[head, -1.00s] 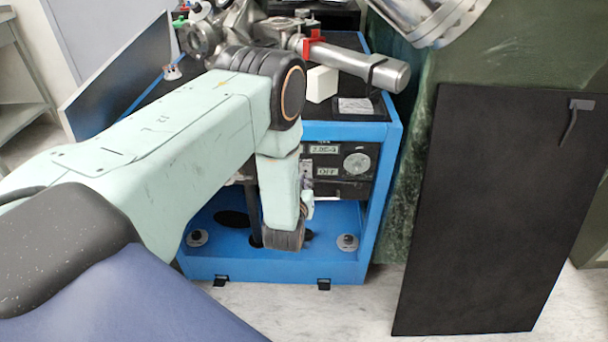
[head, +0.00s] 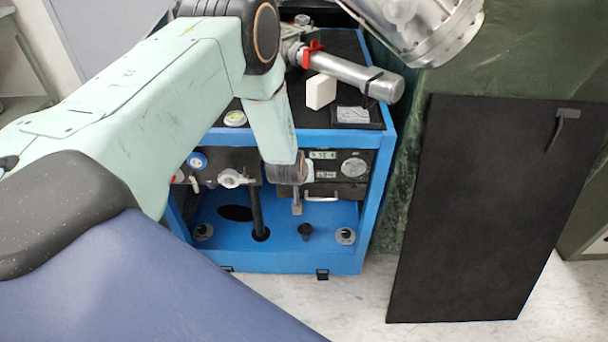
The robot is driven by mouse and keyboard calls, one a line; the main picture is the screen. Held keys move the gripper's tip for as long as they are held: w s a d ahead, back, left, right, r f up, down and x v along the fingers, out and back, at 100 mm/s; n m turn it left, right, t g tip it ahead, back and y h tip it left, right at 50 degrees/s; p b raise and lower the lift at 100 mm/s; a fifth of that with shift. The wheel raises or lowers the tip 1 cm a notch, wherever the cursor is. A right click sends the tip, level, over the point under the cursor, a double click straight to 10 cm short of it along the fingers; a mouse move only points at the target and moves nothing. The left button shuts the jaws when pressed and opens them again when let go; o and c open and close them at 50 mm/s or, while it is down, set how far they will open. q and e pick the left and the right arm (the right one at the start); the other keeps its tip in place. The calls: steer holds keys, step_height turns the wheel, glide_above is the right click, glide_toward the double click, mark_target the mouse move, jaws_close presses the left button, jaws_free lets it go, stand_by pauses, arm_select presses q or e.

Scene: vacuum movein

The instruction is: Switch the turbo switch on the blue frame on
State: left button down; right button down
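The blue frame (head: 375,190) stands ahead with a black front panel. The panel carries two small lit displays, the upper (head: 322,155) and the lower (head: 326,174), whose text is too small to read surely. A round pale dial (head: 354,167) is right of them. The turbo switch cannot be made out; my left wrist covers the panel just left of the displays. My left gripper (head: 297,208) points down in front of the panel, mostly hidden by the wrist, with only a narrow tip showing. My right gripper is out of view.
A silver handle (head: 321,198) is below the displays. A metal pipe (head: 350,75) with a red clamp, and a white block (head: 320,92), are on the frame's top. A black board (head: 480,215) leans at the right. Floor in front is clear.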

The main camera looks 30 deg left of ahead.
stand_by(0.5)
arm_select(q)
steer(key=c, duration=1.4)
jaws_free()
steer(key=shift+c, duration=0.2)
steer(key=shift+r, duration=0.1)
steer(key=v, duration=1.2)
steer(key=shift+w+a, duration=0.1)
